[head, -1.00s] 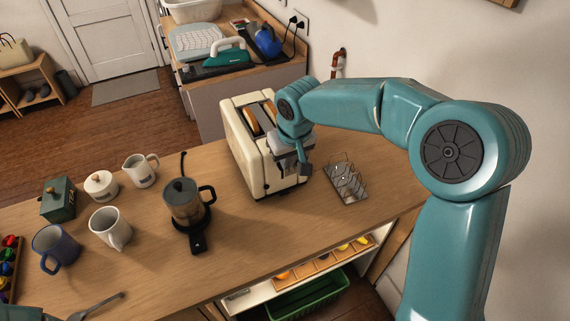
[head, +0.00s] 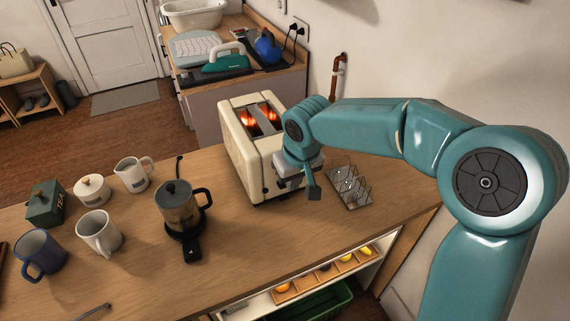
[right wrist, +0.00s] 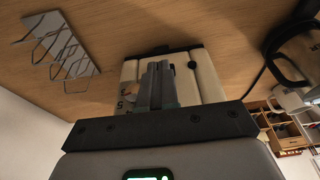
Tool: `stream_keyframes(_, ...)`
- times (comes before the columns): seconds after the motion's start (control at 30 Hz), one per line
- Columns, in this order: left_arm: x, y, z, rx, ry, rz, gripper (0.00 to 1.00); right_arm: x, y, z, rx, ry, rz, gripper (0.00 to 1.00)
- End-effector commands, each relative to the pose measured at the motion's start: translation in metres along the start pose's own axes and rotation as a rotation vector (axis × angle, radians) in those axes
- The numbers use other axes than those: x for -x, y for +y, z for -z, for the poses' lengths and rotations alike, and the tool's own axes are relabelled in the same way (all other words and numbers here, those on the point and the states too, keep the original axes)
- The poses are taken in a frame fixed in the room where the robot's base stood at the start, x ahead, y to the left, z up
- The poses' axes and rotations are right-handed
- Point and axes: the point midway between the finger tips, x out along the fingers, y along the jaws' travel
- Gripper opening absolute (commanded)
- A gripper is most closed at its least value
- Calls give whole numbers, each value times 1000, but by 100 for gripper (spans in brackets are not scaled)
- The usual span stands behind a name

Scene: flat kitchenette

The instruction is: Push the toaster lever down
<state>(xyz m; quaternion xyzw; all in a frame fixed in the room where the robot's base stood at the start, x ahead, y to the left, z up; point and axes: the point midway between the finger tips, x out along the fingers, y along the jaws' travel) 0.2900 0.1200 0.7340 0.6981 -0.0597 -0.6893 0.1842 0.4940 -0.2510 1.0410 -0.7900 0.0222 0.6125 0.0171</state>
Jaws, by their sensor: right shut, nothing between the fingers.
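The cream toaster (head: 241,158) stands on the wooden counter, and its two top slots (head: 260,119) glow orange. No bread stands up out of them. My right gripper (head: 312,190) is at the toaster's right end face, fingers low. In the right wrist view its fingers (right wrist: 157,84) are shut together, empty, in front of the toaster's end face (right wrist: 208,80). The lever is hidden behind my gripper, and I cannot tell whether the fingers touch it. My left gripper is not in view.
A wire toast rack (head: 349,186) stands right of the toaster. A coffee press (head: 178,208) stands to its left, with mugs, a green tea tin (head: 44,202) and a lidded pot (head: 92,189) further left. The counter front between press and rack is clear.

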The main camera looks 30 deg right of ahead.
Motion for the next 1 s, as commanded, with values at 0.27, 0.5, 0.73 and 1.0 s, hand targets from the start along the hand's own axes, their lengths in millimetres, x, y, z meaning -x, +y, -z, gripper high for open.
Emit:
stream_keyframes(0.27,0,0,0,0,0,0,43,10,0,1,0,3,-1,0)
stream_keyframes(0.5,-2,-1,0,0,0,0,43,62,0,2,0,7,1,0)
stream_keyframes(0.73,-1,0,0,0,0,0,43,118,0,2,1,4,1,0)
stream_keyframes(1.0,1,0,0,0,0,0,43,157,0,2,0,0,0,0)
